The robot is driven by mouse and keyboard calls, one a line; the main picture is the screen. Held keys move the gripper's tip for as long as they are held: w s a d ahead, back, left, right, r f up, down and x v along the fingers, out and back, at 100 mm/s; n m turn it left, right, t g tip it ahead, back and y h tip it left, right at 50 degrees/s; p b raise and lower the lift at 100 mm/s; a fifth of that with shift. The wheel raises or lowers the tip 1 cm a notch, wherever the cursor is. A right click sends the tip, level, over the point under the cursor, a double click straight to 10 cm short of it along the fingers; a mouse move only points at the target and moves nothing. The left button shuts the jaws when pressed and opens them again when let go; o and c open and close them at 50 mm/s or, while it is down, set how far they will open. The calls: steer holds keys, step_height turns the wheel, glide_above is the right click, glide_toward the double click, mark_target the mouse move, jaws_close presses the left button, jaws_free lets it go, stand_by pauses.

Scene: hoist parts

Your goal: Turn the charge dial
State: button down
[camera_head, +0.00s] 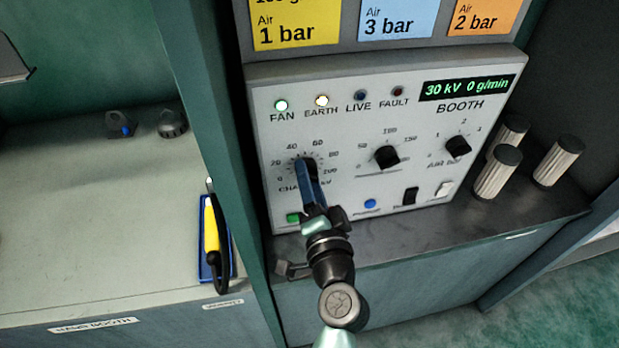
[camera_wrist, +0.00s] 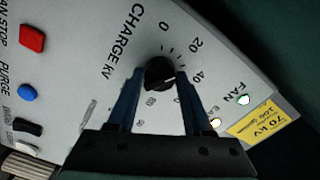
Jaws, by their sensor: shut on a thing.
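The charge dial is a black round knob on the pale control panel (camera_head: 420,190), at the panel's left, with a scale around it. In the wrist view the charge dial (camera_wrist: 160,72) sits between the two blue fingers of my gripper (camera_wrist: 159,80), which are shut on its sides. A pale mark on the knob points roughly toward the 40 side of the scale. In the head view my gripper (camera_head: 308,168) covers most of the dial and part of its label. The panel display (camera_head: 467,88) reads 30 kV and 0 g/min.
Two other black knobs, a middle one (camera_head: 386,157) and a right one (camera_head: 458,146), are on the panel. Below are a blue button (camera_head: 370,203) and a black rocker switch (camera_head: 410,196). Several ribbed cylinders (camera_head: 497,172) stand at the right. A teal post (camera_head: 215,130) rises at the left.

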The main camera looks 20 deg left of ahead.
steer(key=m+p, duration=0.9)
steer(key=m, duration=1.6)
steer(key=shift+m, duration=0.4)
steer(key=shift+c, duration=1.5)
jaws_free()
steer(key=shift+s, duration=0.1)
steer(key=b+v, duration=0.1)
steer(key=v, duration=1.2)
